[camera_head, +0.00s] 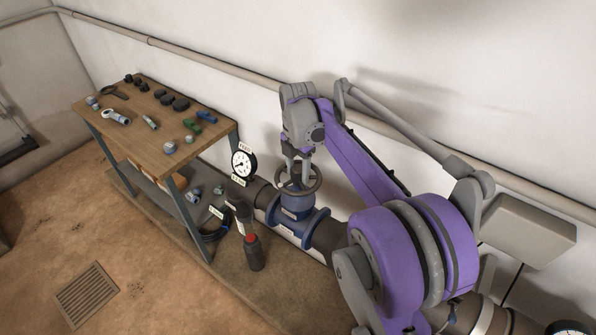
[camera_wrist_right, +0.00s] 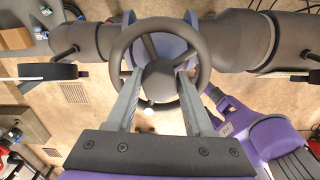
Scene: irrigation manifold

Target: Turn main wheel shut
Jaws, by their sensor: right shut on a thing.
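The main wheel (camera_head: 319,180) is a dark round handwheel on top of a blue valve body (camera_head: 296,218) in the thick pipe. It also shows face-on in the right wrist view (camera_wrist_right: 158,76), with spokes and a central hub. My right gripper (camera_head: 297,163) comes down from above onto the wheel. In the wrist view its two grey fingers (camera_wrist_right: 159,84) reach in on either side of the hub, inside the rim, and are shut on the wheel. The finger contact is partly hidden in the head view. My left gripper is in neither view.
A round gauge (camera_head: 243,164) stands left of the valve. A dark bottle with a red top (camera_head: 254,252) is in front of the pipe. A workbench (camera_head: 160,148) with several fittings stands at the left. A wall pipe (camera_head: 215,71) runs behind my arm. The floor at lower left is clear around a drain grate (camera_head: 86,295).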

